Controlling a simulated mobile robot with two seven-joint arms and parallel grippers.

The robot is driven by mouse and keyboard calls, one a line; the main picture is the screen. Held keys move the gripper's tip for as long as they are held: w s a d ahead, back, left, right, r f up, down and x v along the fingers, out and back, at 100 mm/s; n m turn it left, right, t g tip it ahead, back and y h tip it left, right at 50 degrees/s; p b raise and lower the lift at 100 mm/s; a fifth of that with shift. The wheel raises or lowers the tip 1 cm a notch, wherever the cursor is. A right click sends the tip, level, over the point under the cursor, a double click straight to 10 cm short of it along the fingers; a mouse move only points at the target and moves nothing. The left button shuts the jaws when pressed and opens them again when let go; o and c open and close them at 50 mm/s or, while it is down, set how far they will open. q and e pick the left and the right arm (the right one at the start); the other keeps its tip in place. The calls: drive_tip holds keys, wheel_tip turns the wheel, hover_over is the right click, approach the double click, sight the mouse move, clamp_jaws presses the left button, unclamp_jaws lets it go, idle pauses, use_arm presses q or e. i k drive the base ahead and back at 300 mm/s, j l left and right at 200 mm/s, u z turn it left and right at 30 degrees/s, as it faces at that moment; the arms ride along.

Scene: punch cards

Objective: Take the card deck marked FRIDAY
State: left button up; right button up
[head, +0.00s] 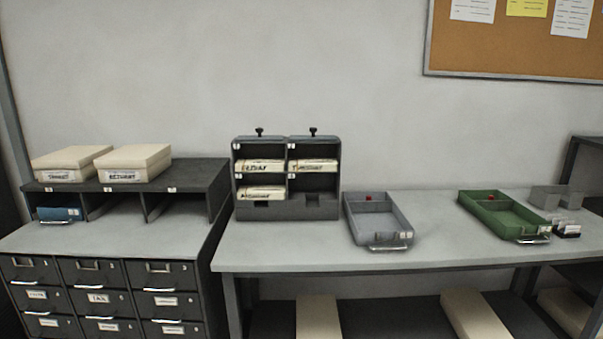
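A dark grey pigeonhole rack (286,211) stands on the table against the wall. Three cream card decks lie in it. I cannot read the lettering on these two. Neither of my grippers is in view.
On the table (300,258) stand a grey tray (371,218) and a green tray (505,216), with small card holders (562,197) at the right. At left, two cream boxes (72,163) (137,163) sit on a dark shelf (194,174) above a drawer cabinet (113,291).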

sight(266, 165)
drive_tip(key=i+z, duration=0.25)
drive_tip(key=i, duration=0.45)
drive_tip(key=i+j+z, duration=0.1)
drive_tip(key=i+z, duration=0.2)
drive_tip(key=i, duration=0.35)
